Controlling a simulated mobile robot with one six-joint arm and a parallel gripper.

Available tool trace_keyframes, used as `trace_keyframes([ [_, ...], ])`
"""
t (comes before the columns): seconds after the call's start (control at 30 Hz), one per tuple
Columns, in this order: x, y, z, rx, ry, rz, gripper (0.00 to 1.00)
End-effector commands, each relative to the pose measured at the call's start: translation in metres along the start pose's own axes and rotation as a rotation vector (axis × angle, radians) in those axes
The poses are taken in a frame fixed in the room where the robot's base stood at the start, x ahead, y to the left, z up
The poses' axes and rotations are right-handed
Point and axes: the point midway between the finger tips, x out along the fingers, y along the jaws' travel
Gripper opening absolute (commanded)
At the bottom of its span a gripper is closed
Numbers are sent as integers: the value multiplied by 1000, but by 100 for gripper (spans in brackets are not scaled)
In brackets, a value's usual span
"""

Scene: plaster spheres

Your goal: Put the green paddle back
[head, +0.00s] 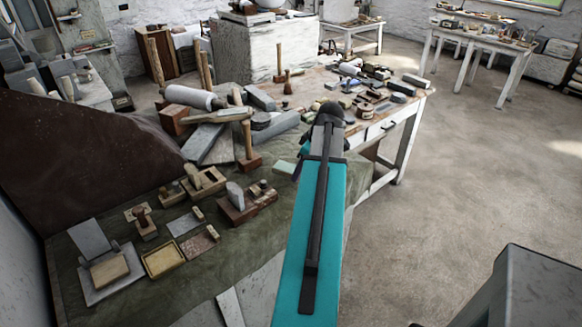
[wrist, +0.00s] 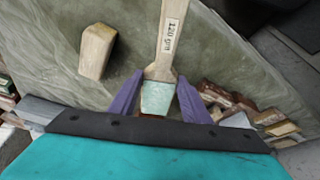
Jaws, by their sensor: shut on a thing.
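The green paddle shows in the wrist view, with a pale wooden handle (wrist: 174,38) marked "120" and a pale green head (wrist: 156,99). My gripper (wrist: 160,84) has purple fingers on either side of the paddle near the join of handle and head, and is shut on it. The handle points away from my gripper, over a grey-green cloth.
A tapered wooden block (wrist: 97,51) lies on the cloth left of the paddle. Several small blocks (wrist: 225,100) lie to its right. The head view shows wooden trays (head: 163,259), mallets and stone blocks on the cloth (head: 205,282). A tool-covered white table (head: 405,110) stands beyond. Open floor (head: 460,190) lies right.

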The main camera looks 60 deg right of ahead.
Motion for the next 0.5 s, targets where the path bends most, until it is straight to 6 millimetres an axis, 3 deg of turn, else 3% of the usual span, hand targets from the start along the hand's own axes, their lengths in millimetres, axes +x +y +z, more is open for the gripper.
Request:
trace_keyframes([
  [0.2,13,17,-33,-1,0,-1,18],
  [0.5,24,24,-48,1,1,0,18],
])
